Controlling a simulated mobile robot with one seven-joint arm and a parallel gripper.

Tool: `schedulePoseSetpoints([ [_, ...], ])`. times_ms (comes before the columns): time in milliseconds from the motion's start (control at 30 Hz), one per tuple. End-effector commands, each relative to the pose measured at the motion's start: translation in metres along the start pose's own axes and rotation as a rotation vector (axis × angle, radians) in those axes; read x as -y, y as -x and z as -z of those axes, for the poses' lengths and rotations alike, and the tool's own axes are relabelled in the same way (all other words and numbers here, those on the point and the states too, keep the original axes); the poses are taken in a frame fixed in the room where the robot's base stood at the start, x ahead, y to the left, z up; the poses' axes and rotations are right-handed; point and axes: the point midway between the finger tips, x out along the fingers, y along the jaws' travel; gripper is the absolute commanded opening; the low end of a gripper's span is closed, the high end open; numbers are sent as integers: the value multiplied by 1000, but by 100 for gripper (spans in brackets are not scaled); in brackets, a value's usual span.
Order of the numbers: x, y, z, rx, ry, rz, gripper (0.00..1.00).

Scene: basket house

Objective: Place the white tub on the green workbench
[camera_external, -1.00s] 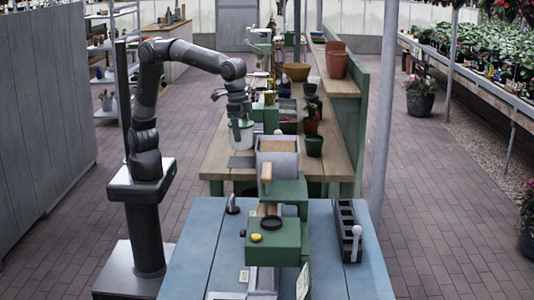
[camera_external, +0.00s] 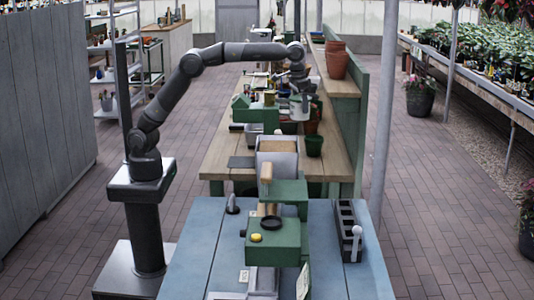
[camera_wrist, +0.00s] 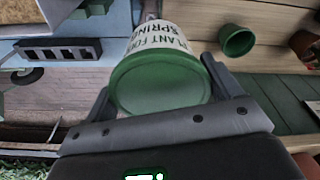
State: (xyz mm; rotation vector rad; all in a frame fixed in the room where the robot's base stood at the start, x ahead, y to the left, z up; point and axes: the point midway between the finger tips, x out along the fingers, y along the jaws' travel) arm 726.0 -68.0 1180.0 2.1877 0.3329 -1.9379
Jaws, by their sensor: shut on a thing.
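The white tub (camera_wrist: 165,50) has green edging and printed lettering, and fills the middle of the wrist view. My gripper (camera_wrist: 157,78) is shut on it, one finger on each side. In the external view the tub (camera_external: 299,108) hangs under my gripper (camera_external: 299,93), above the far right part of a wood-topped bench (camera_external: 228,160) with green framing. I cannot tell if the tub's underside touches anything. A nearer bench (camera_external: 195,255) has a blue-grey top; it shows no wholly green top.
A green machine (camera_external: 290,190) and a black slotted tray (camera_external: 345,230) stand on the nearer bench. A green pot (camera_external: 314,145) and a grey container (camera_external: 253,134) are near the tub. A green back panel (camera_external: 357,120) and terracotta pots (camera_external: 337,62) bound the right side.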

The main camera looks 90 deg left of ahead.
Motion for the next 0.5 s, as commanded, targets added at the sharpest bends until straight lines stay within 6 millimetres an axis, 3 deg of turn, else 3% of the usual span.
schedulePoseSetpoints([
  [33, 21, -3, 15, -1, 32, 4, 46],
  [200, 86, -12, 55, -2, 125, 15, 46],
  [500, 201, -24, 104, -2, 272, 32, 46],
])
